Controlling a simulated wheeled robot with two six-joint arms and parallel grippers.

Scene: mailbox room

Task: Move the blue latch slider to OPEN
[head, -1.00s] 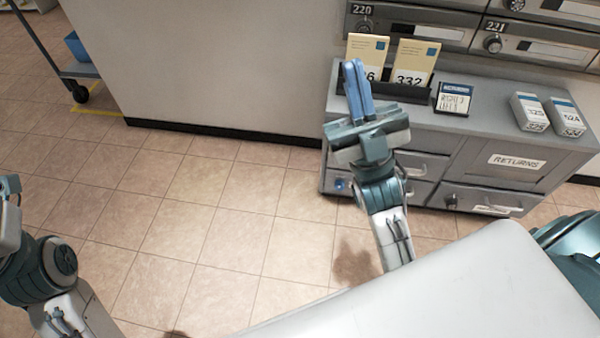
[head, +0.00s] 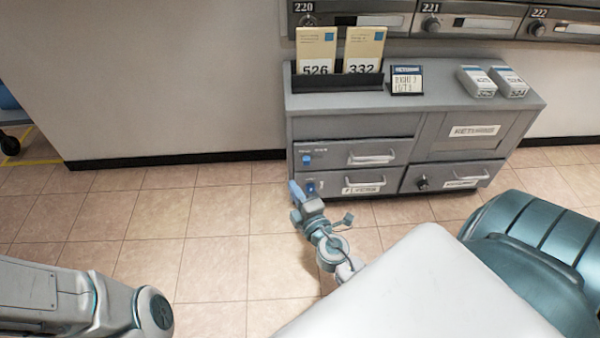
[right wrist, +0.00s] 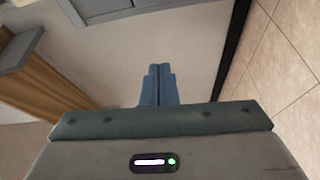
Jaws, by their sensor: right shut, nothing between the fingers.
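One blue knob (head: 307,159) is on the upper left drawer. My left gripper is out of frame.
Cards 526 (head: 316,50) and 332 (head: 363,50) stand in a holder on the cabinet top, with a small sign (head: 406,80) and two boxes (head: 492,82). Mailboxes (head: 470,20) hang above. The tiled floor (head: 210,235) to the left is clear.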

